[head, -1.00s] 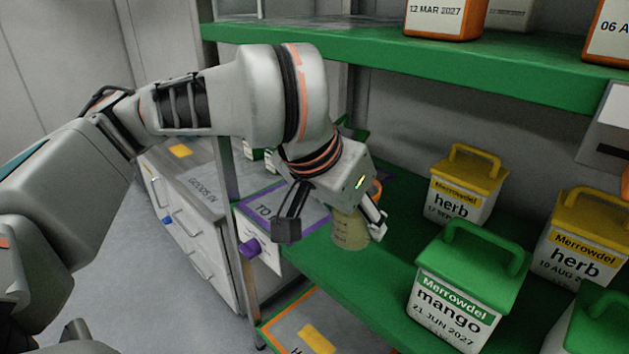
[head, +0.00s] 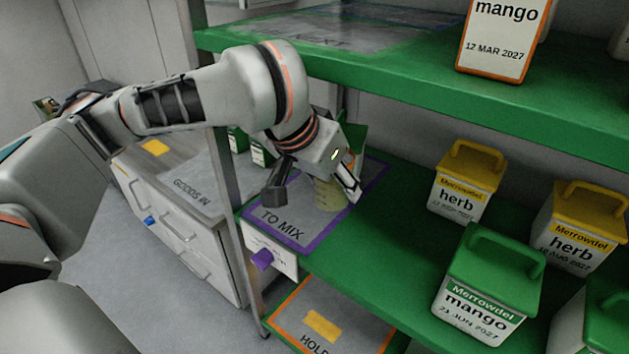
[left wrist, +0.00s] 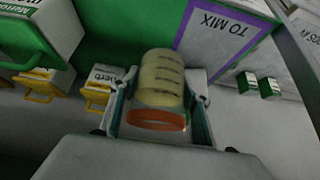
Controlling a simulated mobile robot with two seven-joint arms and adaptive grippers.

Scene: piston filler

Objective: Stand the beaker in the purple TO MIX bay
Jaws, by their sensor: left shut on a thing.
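The beaker (head: 329,192) is pale yellow-green with dark graduation marks. In the left wrist view the beaker (left wrist: 162,80) shows an orange rim at the near end and sits between the two fingers. My left gripper (head: 313,190) is shut on it. The purple-bordered TO MIX bay (head: 284,228) lies on the green shelf. In the head view the beaker appears over or in front of the bay's right part; whether its base touches the surface I cannot tell. The bay's label also shows in the left wrist view (left wrist: 226,38). My right gripper is not in view.
A green-lidded mango tub (head: 487,285) and yellow-lidded herb tubs (head: 465,182) stand to the right on the shelf. Small green-and-white boxes (head: 262,152) are behind the gripper at left. An upper green shelf (head: 400,85) overhangs the bay. A shelf post (head: 229,200) stands at left.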

